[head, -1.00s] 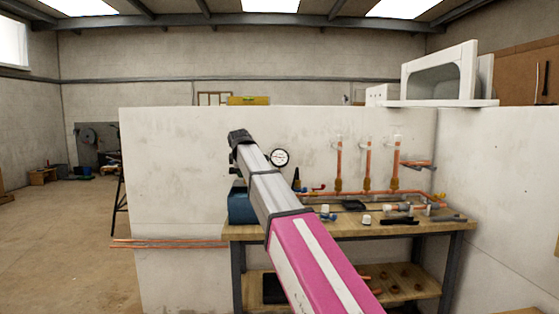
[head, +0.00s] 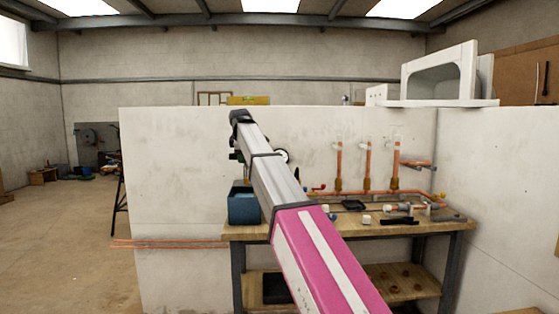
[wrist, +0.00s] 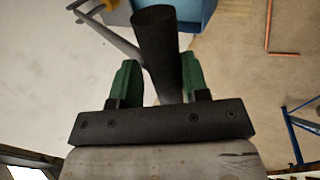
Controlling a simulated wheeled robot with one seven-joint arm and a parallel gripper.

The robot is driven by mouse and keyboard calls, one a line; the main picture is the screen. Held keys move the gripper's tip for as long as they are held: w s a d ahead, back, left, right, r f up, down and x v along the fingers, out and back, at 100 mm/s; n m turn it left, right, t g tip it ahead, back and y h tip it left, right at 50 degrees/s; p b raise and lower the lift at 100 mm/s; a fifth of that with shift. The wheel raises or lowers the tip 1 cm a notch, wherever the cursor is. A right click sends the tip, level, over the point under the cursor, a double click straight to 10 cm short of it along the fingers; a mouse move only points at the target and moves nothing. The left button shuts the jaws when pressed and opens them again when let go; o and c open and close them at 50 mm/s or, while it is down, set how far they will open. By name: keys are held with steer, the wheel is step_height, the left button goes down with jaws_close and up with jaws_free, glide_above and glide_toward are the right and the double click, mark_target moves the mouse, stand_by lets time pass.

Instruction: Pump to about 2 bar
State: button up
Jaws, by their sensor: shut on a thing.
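The pump's blue tank (head: 244,205) stands at the left end of the workbench, partly behind my arm. In the wrist view the blue tank (wrist: 200,12) is at the top edge. The pump's grey lever ends in a black grip (wrist: 156,35), which is between the green fingers of my gripper (wrist: 160,72). My gripper is shut on this grip. In the head view my gripper (head: 236,157) is small and partly hidden above the tank. The round white pressure gauge (head: 284,156) is half covered by my arm, and its needle cannot be read.
The wooden workbench (head: 400,231) carries copper pipework (head: 395,194), fittings and small tools. A white partition wall (head: 180,180) stands behind it. Long copper pipes (head: 165,244) stick out at left. The floor at left (head: 60,240) is clear.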

steer(key=shift+f, duration=0.15)
steer(key=shift+s+f+t, duration=0.3)
steer(key=shift+s+f, duration=0.05)
steer(key=shift+f, duration=0.45)
steer(key=shift+t, duration=0.8)
steer(key=shift+s+f, duration=0.3)
steer(key=shift+f, duration=0.75)
steer(key=shift+s+f, duration=0.25)
steer(key=shift+f, duration=0.8)
steer(key=shift+f+t, duration=1)
steer(key=shift+f, duration=1.7)
step_height(320, 180, up, 6)
steer(key=shift+w+f+g, duration=0.1)
steer(key=shift+w+g, duration=0.05)
steer(key=shift+g, duration=0.95)
